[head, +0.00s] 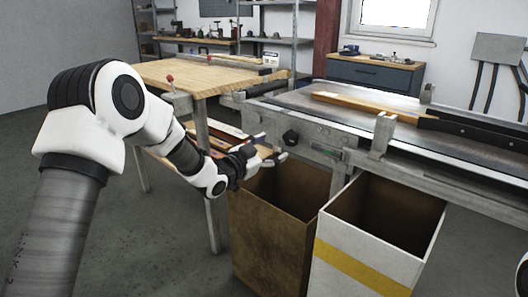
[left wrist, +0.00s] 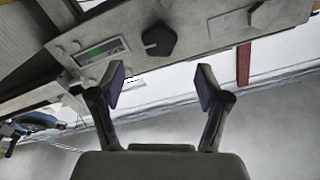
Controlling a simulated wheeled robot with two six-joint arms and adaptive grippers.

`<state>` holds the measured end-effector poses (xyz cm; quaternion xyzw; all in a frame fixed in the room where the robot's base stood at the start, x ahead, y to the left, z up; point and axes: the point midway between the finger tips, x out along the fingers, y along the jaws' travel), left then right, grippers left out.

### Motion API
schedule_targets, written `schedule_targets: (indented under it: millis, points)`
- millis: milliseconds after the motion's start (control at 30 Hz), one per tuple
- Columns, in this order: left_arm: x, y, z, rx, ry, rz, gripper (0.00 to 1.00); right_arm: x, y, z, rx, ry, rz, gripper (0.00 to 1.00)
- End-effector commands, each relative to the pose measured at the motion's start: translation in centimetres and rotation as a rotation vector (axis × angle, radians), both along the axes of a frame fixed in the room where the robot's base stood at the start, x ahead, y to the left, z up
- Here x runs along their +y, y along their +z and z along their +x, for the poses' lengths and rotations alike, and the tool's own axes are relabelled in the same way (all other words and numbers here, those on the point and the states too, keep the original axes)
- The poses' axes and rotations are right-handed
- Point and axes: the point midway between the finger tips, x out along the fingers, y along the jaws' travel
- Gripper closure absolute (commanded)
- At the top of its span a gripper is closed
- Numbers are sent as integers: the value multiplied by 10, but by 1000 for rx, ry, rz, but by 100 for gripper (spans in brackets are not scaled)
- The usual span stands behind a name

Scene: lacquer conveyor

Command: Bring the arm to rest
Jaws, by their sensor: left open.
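My left arm (head: 105,105) reaches in from the left, and my left gripper (head: 272,147) is in front of the conveyor's side, above the rear edge of the brown bin. Its jaws are open with nothing between them. In the left wrist view the two fingers (left wrist: 160,88) stand apart, with the conveyor's side panel (left wrist: 125,48) and its dark knob (left wrist: 159,40) beyond them. Of my right arm only a small white piece shows at the right edge of the head view; its gripper is not seen.
A brown open bin (head: 262,240) and a white bin with a yellow band (head: 365,268) stand below the conveyor (head: 300,110); both look empty where visible. A wooden board (head: 350,103) lies on the conveyor. A wooden table (head: 185,75) stands behind my left arm. Floor at left is clear.

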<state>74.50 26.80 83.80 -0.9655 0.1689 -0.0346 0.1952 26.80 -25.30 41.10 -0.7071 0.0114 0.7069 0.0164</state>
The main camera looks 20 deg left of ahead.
Motion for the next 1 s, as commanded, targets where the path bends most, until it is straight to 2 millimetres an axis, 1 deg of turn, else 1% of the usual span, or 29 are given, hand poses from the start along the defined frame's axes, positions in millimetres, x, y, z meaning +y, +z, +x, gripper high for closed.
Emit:
schedule_targets:
  millis: [33, 100, 200, 300, 667, 733, 767, 833, 867, 900, 967, 1000]
  points:
    - [4, 1, -11, 0, 0, -4, 24, 0, 0, 0, 0, 0, 0, 60]
    - [8, 0, -22, 0, 0, -1, 24, 0, 0, 0, 0, 0, 0, 60]
    - [11, 0, -31, -1, 0, 0, 24, 0, 0, 0, 0, 0, 0, 60]
    - [12, 0, -34, -1, -1, 1, 24, 0, 0, 0, 0, 0, 0, 60]
    - [11, -1, -34, 0, -2, 1, 24, 0, 0, 0, 0, 0, 0, 60]
    - [11, -9, -34, 14, -2, 2, 24, 0, 0, 0, 0, 0, 0, 60]
    - [11, -17, -34, 27, -3, 3, 24, 0, 0, 0, 0, 0, 0, 60]
    - [5, -49, -35, 76, -13, 13, 24, 0, -1, 0, 0, 0, 0, 60]
    - [1, -68, -38, 107, -19, 18, 24, 0, 0, 0, 0, 0, 0, 60]
    - [-7, -96, -44, 157, -32, 26, 24, 0, 0, 0, 0, 0, 0, 60]
    - [-19, -145, -60, 251, -45, 30, 24, 0, 0, 0, 0, 0, 0, 60]
    - [-25, -179, -75, 324, -44, 30, 24, 0, 0, 0, 0, 0, 0, 60]
